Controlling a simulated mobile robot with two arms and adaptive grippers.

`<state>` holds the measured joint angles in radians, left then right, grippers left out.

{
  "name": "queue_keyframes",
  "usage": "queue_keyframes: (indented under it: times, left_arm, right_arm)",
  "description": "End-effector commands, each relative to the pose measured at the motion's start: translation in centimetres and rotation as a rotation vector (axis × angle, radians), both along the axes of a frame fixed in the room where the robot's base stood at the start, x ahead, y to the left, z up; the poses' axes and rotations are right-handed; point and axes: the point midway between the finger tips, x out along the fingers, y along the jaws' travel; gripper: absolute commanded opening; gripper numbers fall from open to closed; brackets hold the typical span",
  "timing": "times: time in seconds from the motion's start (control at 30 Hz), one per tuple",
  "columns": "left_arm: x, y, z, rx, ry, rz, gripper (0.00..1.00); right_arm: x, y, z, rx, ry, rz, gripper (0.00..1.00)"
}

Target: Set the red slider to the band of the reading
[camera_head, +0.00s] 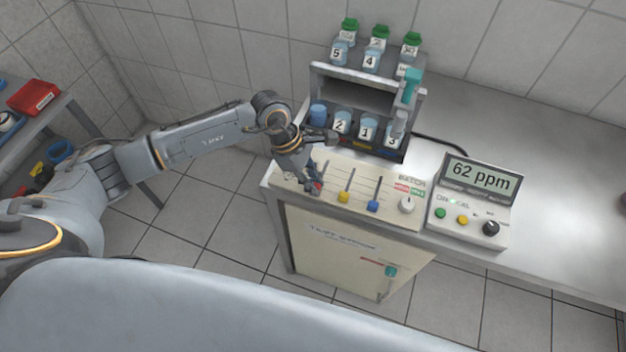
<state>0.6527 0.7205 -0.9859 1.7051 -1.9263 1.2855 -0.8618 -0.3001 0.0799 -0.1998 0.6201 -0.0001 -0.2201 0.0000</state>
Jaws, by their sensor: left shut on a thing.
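My left gripper (315,186) reaches down from the left onto the leftmost slider of the cream control panel (398,221). The grey meter (483,178) on the right reads 62 ppm. My right gripper is not in view.
Behind the panel stands a rack (345,72) with numbered blue-capped cartridges and several green-capped bottles on top. A white knob (407,204) is on the panel's right. A cabinet door (345,255) stands below.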

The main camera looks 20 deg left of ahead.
Motion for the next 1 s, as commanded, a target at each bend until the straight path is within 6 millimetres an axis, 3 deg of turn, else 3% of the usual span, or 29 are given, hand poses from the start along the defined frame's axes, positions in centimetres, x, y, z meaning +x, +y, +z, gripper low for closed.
queue_keyframes:
  times: [0.2,0.5,0.87,0.9,1.0]
  left_arm:
    - [0.4,0.0,-0.2,0.000,-0.002,0.001,0.00]
    - [4.0,-0.1,-0.4,0.000,-0.005,0.001,0.00]
    - [4.4,-0.1,0.1,0.001,0.000,0.000,0.00]
    - [4.4,-0.1,0.1,0.001,0.000,0.000,0.18]
    - [4.4,-0.1,0.1,0.001,0.000,0.000,0.38]
  right_arm:
    - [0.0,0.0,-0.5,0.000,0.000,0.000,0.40]
    - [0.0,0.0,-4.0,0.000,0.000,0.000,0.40]
    - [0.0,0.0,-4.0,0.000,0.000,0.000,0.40]
    - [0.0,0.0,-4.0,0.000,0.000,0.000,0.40]
    - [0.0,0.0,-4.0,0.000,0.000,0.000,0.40]
